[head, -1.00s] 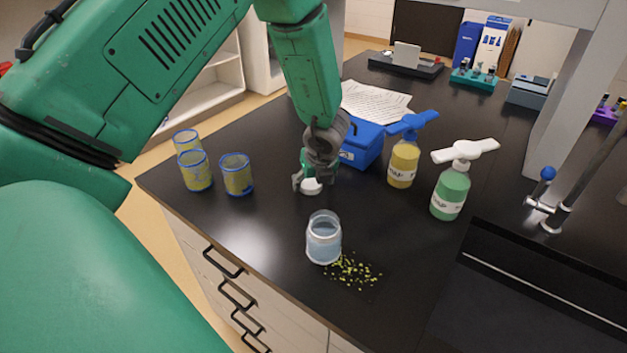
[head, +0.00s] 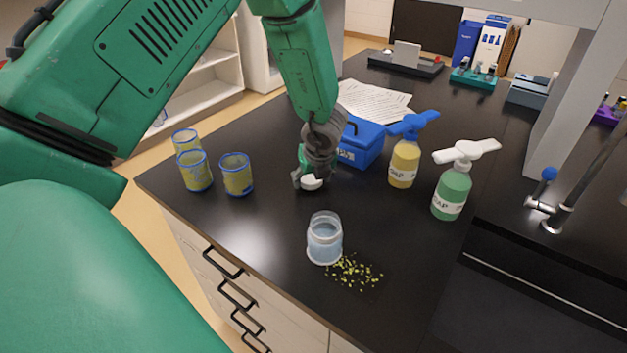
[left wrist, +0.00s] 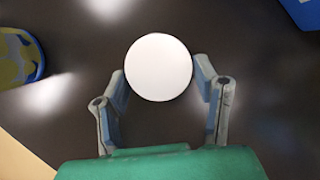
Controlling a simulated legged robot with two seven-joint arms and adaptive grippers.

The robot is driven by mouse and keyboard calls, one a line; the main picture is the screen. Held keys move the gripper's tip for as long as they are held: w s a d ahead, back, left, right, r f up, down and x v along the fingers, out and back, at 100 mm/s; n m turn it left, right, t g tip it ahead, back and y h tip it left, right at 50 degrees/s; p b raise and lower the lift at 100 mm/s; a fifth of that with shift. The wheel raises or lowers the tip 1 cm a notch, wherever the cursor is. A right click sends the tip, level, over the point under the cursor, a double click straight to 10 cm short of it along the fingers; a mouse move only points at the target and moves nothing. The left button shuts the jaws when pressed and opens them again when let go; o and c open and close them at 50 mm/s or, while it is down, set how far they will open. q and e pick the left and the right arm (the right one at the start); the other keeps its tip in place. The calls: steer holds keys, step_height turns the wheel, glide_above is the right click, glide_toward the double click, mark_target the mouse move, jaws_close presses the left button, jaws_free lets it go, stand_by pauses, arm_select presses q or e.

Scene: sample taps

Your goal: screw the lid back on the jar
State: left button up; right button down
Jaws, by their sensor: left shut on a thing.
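The open glass jar (head: 325,240) stands upright on the black bench, with pale bluish contents and no lid on it. The white round lid (head: 312,183) is behind the jar, between the fingers of my left gripper (head: 311,180). In the left wrist view the lid (left wrist: 159,67) shows as a white disc with a fingertip against each side of my left gripper (left wrist: 160,80). The left gripper is shut on the lid, low over the bench; I cannot tell whether the lid touches the bench. My right gripper is not in view.
Several blue-rimmed yellow cups (head: 236,174) stand to the left. A blue box (head: 360,143), a yellow soap bottle (head: 404,163) and a green soap bottle (head: 450,193) stand to the right. Green bits (head: 354,273) lie scattered beside the jar. The sink (head: 540,290) is at front right.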

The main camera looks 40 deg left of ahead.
arm_select(q)
step_height(320, 180, up, 27)
steer(key=p, duration=0.1)
steer(key=shift+a, duration=0.3)
steer(key=shift+f, duration=0.1)
